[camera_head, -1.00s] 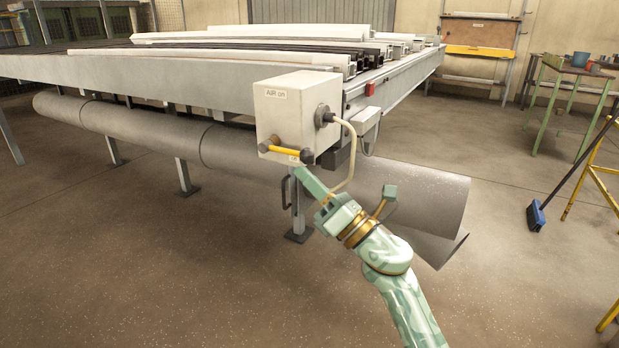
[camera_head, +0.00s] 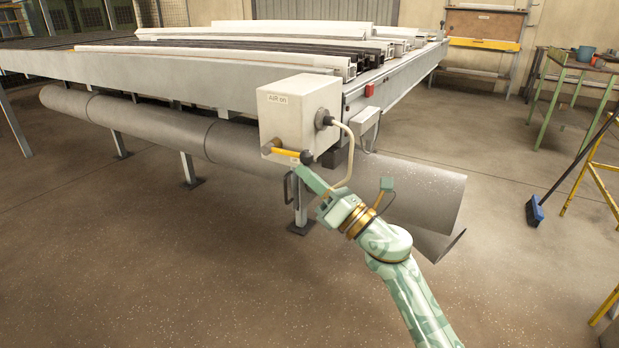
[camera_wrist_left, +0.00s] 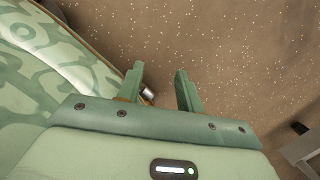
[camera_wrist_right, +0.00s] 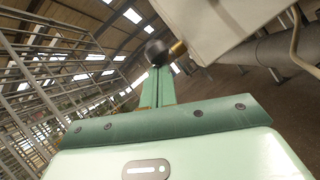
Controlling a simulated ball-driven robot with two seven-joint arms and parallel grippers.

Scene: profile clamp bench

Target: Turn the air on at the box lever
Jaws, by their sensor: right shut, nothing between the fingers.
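The pale box (camera_head: 290,115) with an "AIR on" label hangs at the near corner of the bench. Its lever (camera_head: 285,152) has a yellow bar on the front face, lying nearly level, with a dark ball knob (camera_head: 307,157) at its right end. My right gripper (camera_head: 300,170) is shut and empty, its fingertips just below the knob. In the right wrist view, the shut fingers (camera_wrist_right: 158,72) reach up to the knob (camera_wrist_right: 157,52), seemingly at or very near contact. My left gripper (camera_wrist_left: 160,80) is open and empty above the floor in its wrist view, away from the box.
A large grey pipe (camera_head: 235,148) runs under the bench, behind my right gripper. White and dark profiles (camera_head: 240,57) lie on the bench. A blue broom (camera_head: 536,211) stands right. The front floor is clear.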

